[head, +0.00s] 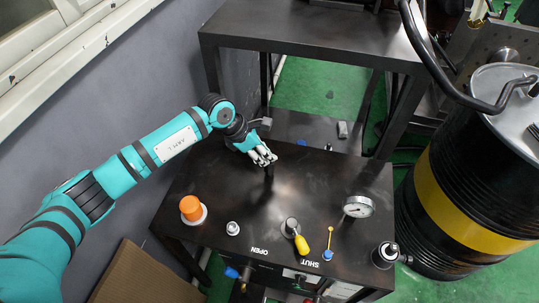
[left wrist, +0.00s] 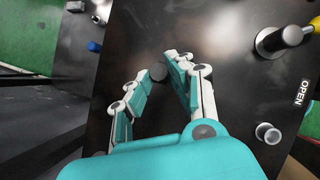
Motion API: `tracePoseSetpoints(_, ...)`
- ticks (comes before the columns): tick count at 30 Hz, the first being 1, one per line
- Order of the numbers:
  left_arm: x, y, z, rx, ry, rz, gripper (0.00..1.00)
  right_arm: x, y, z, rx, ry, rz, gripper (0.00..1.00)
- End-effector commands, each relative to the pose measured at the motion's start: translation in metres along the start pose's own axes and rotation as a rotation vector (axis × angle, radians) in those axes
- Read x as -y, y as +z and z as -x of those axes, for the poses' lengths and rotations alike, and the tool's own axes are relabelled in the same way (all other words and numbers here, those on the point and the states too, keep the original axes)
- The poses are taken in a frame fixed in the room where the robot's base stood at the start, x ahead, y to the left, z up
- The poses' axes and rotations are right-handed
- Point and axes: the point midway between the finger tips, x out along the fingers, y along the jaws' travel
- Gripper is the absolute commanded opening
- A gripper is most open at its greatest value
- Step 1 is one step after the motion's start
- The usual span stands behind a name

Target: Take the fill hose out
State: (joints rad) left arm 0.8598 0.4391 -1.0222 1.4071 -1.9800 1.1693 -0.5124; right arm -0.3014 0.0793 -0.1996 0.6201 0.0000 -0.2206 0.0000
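My left gripper (head: 264,157) is over the back middle of the dark fixture table (head: 325,190). A short black upright cylinder (head: 269,174) stands just below its fingers. In the left wrist view, the fingertips (left wrist: 158,68) meet both sides of its round dark end (left wrist: 157,72), so the gripper looks shut on it. I cannot tell whether this cylinder is part of the fill hose. A thick black curved hose or pipe (head: 440,62) arches over the drum at the right. My right gripper is not in view.
The table carries an orange-capped fitting (head: 191,207), a yellow-handled valve (head: 301,241) near the OPEN and SHUT labels, a pressure gauge (head: 358,207) and a black fitting (head: 385,255). A black-yellow drum (head: 460,190) stands right. A higher dark table (head: 310,32) stands behind.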

Motion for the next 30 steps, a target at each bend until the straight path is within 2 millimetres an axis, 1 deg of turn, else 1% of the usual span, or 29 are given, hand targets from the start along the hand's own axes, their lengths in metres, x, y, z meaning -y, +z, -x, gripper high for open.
tracePoseSetpoints(4, 0.0, 0.0, 0.0, 0.0, 0.0, 0.0, 0.0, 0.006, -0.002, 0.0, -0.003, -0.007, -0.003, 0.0)
tracePoseSetpoints(11, 0.0, 0.002, 0.003, 0.001, 0.0, 0.0, 0.0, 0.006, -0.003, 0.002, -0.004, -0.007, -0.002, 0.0)
tracePoseSetpoints(21, 0.0, 0.01, 0.018, 0.0, 0.0, 0.001, 0.0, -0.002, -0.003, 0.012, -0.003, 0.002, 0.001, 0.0)
tracePoseSetpoints(30, 0.0, 0.018, 0.031, 0.002, 0.0, -0.001, 0.0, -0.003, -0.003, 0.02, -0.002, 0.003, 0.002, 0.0)
